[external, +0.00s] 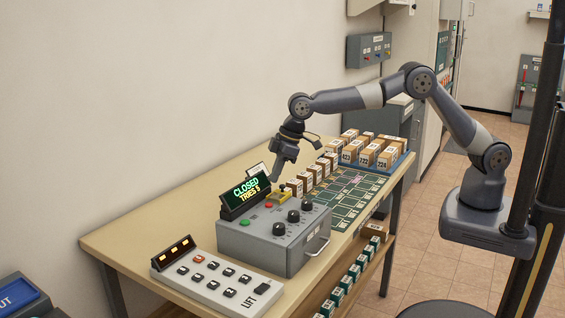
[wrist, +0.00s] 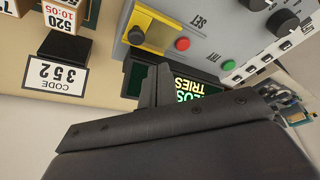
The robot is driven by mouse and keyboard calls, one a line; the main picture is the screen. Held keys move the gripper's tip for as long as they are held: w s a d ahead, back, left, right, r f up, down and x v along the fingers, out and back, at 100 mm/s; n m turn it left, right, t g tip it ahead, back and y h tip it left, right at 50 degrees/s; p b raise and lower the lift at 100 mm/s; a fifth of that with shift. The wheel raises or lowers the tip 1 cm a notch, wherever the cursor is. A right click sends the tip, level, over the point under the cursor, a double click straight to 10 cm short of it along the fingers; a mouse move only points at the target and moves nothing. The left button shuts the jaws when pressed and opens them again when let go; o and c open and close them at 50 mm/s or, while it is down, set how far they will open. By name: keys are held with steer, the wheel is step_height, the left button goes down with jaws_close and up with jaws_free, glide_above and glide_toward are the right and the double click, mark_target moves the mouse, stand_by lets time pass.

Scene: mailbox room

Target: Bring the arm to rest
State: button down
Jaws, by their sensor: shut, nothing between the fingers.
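My gripper (external: 277,176) is shut and empty in the external view, pointing down just behind the grey control box (external: 265,242), near its yellow part (external: 285,195). My arm reaches out from the right, over the table, with its elbow raised. In the wrist view the gripper's fingers (wrist: 158,72) point toward the box, in front of the display (wrist: 135,78). In the external view the display (external: 246,194) reads "CLOSED" and "TRIES 5". I cannot tell whether the fingertips touch anything.
A row of boxes (external: 308,180) and a blue tray (external: 400,165) with numbered boxes stand beyond the control box. A LIFT keypad (external: 222,284) lies in front. The table's left part (external: 150,225) is clear.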

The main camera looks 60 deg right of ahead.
steer(key=a, duration=0.2)
steer(key=shift+s+a+r, duration=0.15)
steer(key=shift+a+r, duration=0.1)
steer(key=shift+a, duration=0.1)
steer(key=s+d+r+m+t+p, duration=0.1)
steer(key=s+d+r+m+p, duration=0.1)
steer(key=s+r+m+p, duration=0.45)
steer(key=s+d+r+m+p, duration=0.1)
steer(key=s+r+m, duration=0.15)
steer(key=r, duration=0.75)
steer(key=d+b+x, duration=0.1)
steer(key=b+x, duration=0.2)
steer(key=x, duration=0.6)
steer(key=shift+f+h+b, duration=0.2)
steer(key=shift+h+b, duration=0.1)
steer(key=shift+b, duration=0.1)
steer(key=c, duration=2.1)
jaws_free()
steer(key=shift+a, duration=0.1)
steer(key=shift+c, duration=0.2)
